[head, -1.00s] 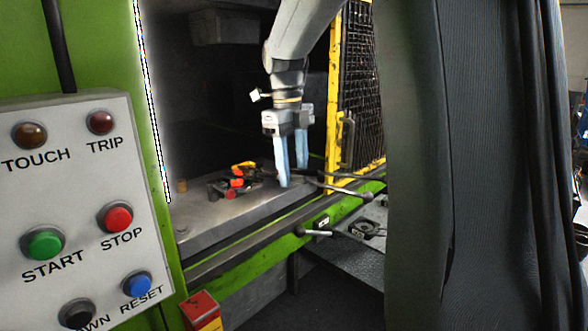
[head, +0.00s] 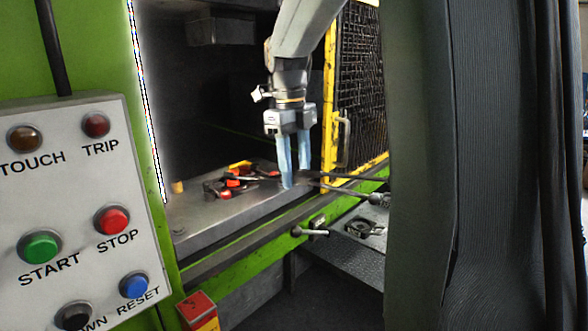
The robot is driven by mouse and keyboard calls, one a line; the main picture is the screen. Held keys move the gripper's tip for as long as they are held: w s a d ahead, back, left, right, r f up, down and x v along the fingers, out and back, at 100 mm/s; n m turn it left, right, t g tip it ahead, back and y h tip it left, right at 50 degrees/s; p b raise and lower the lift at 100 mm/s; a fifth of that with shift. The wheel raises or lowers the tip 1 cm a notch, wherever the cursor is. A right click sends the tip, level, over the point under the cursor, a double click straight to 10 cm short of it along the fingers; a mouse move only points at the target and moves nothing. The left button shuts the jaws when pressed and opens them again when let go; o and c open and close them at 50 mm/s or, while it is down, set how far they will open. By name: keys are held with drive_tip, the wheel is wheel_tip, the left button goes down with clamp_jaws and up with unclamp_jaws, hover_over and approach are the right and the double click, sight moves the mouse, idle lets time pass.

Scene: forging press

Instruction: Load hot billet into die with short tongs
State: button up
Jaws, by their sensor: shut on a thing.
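My gripper (head: 295,172) points down inside the press opening, its two pale blue fingers at the front edge of the bed. It is shut on the short tongs (head: 345,189), whose two dark handles stick out to the right past the fingers. The tongs' jaw end points left and is hard to make out. The die (head: 215,188) is a dark group of parts on the grey bed, left of my fingers. Small orange patches (head: 233,183) show among these parts; I cannot tell which is the hot billet or whether the tongs hold it.
A yellow-framed mesh guard (head: 357,90) stands right of my gripper. A dark curtain (head: 420,170) hides the far right. The button panel (head: 70,200) fills the left. A ball-ended lever (head: 310,232) sticks out below the bed. The bed's front left is clear.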

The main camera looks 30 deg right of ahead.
sight(309, 171)
drive_tip(key=shift+s+d+r, duration=0.15)
drive_tip(key=shift+s+d, duration=0.2)
drive_tip(key=shift+s, duration=0.45)
drive_tip(key=shift+s+d+r, duration=0.1)
drive_tip(key=shift+s+d, duration=0.25)
drive_tip(key=shift+s, duration=0.4)
drive_tip(key=shift+o, duration=0.3)
drive_tip(key=shift+s, duration=0.15)
clamp_jaws()
drive_tip(key=s+d+r, duration=0.1)
drive_tip(key=s+d, duration=0.2)
drive_tip(key=s, duration=0.5)
drive_tip(key=s+d+r, duration=0.1)
drive_tip(key=s+d, duration=0.2)
drive_tip(key=s, duration=0.4)
drive_tip(key=shift+s+d, duration=0.35)
drive_tip(key=shift+d, duration=0.05)
